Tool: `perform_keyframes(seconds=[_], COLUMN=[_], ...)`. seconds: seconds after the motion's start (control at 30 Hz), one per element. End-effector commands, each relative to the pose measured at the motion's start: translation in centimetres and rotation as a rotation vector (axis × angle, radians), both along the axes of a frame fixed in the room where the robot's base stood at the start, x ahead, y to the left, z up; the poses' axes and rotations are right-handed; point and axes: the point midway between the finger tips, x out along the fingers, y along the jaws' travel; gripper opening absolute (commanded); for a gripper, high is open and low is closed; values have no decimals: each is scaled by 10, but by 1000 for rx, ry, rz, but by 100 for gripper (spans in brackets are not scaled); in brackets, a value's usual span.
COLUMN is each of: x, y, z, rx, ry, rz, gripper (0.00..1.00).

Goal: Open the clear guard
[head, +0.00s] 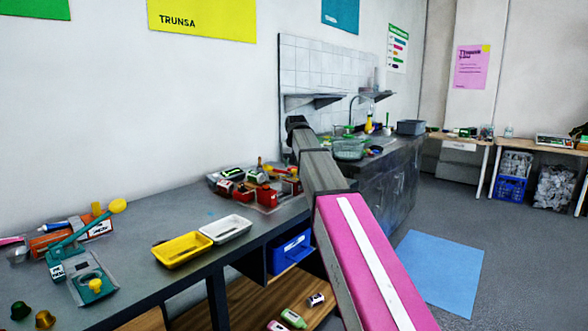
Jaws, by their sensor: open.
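A teal and grey device (93,284) stands on the left of the counter, with a yellow knob on it. A teal lever (80,238) with a yellow ball end slants up beside it. A clear guard cannot be made out surely; the device's pale top may be one, and I cannot tell if it is shut. My arm reaches up and away from the lower right. My gripper (297,124) is at its dark far end, small, with fingers I cannot make out. It is well to the right of the device and not touching it.
A yellow tray (181,250) and a white tray (226,229) stand mid-counter. Red and green items (265,195) crowd behind them. Small brown and green pieces (45,319) lie at the front left. A blue bin (289,254) sits below. A blue mat (440,270) covers open floor.

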Motion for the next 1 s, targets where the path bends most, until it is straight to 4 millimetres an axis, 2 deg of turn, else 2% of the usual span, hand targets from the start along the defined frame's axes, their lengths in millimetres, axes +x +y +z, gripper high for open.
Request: perform_keyframes(seconds=[0.2,0.43,0.67,1.0], x=[-16,-27,-30,-35], y=[0,0,0,4], z=[39,65,71,65], rx=[0,0,0,10], ry=[-1,0,0,4], rz=[0,0,0,2], gripper=[57,57,57,57])
